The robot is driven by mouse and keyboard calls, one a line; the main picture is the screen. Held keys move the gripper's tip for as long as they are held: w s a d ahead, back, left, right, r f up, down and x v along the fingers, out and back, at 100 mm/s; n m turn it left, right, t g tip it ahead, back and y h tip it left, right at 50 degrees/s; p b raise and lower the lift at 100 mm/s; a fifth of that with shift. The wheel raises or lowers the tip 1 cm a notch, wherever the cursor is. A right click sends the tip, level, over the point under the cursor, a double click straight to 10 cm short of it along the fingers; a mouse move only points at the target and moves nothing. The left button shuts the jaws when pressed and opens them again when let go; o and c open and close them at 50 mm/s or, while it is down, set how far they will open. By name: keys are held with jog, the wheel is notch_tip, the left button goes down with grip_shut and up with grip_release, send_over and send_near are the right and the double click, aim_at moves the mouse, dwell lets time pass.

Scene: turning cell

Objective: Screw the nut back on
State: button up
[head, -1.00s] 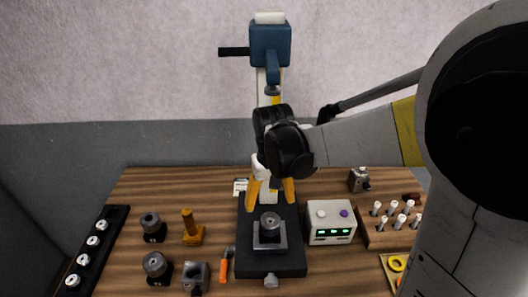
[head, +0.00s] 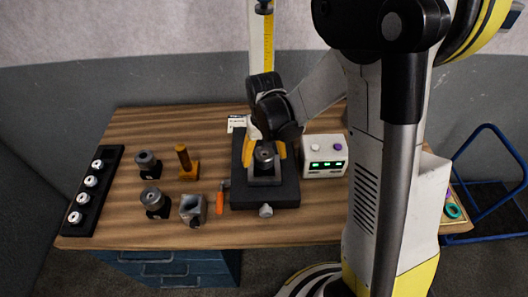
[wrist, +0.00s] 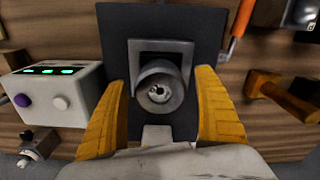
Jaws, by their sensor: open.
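A grey round part with a ring-shaped top and a central hole (head: 264,155), which looks like the nut on its holder, stands upright in a square grey fixture (head: 265,180) on a black base. It also shows in the middle of the wrist view (wrist: 160,88). Whether the nut is a separate piece there cannot be told. My gripper (head: 266,147) is open around it, pointing down. In the wrist view its yellow fingers (wrist: 161,82) stand either side of the round part, with gaps to it. The far side of the part is hidden in the head view.
Left of the black base (head: 280,195) are an orange-handled tool (head: 220,198), a grey block (head: 193,209), black holders (head: 154,201), an amber post (head: 185,160) and a black rack (head: 108,175). A white control box (head: 325,155) stands close on the right. The front table strip is clear.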

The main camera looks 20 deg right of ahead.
jog(key=c, duration=1.4)
jog(key=m+b, duration=0.1)
jog(key=m, duration=0.4)
jog(key=shift+f, duration=0.15)
jog(key=m+b, duration=0.1)
jog(key=m, duration=0.3)
